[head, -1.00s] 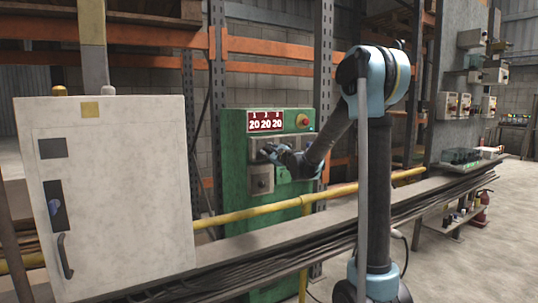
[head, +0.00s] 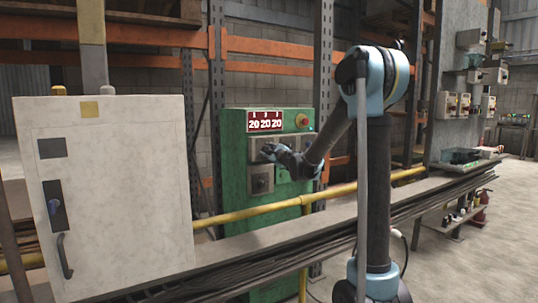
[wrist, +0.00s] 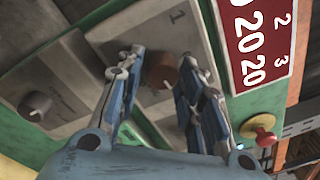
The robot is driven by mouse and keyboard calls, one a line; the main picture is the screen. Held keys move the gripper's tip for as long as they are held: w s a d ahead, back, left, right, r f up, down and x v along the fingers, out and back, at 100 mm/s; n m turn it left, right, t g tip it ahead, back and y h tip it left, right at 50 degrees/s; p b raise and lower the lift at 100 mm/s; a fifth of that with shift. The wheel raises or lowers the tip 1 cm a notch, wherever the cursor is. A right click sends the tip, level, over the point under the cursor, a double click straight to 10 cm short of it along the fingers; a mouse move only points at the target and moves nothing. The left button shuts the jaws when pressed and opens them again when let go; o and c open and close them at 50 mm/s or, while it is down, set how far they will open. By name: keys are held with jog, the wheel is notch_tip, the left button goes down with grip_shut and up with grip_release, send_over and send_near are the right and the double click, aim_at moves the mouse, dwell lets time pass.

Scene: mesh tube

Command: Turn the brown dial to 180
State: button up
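The brown dial (wrist: 161,70) sits on a grey plate marked 1 in the wrist view. My gripper (wrist: 160,62) is open, with one finger on each side of the dial. The right finger looks very close to it; I cannot tell whether it touches. In the head view my gripper (head: 268,150) is at the front of the green panel (head: 233,165) and hides the dial. The red display (head: 265,120) above reads 20 20 20.
A second, dark dial (wrist: 35,105) is on another grey plate. A red button (wrist: 264,136) on a yellow base sits beside the display. A white cabinet (head: 115,180) stands at left.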

jog(key=shift+o, duration=0.4)
jog(key=v, duration=1.2)
jog(key=shift+f, duration=0.1)
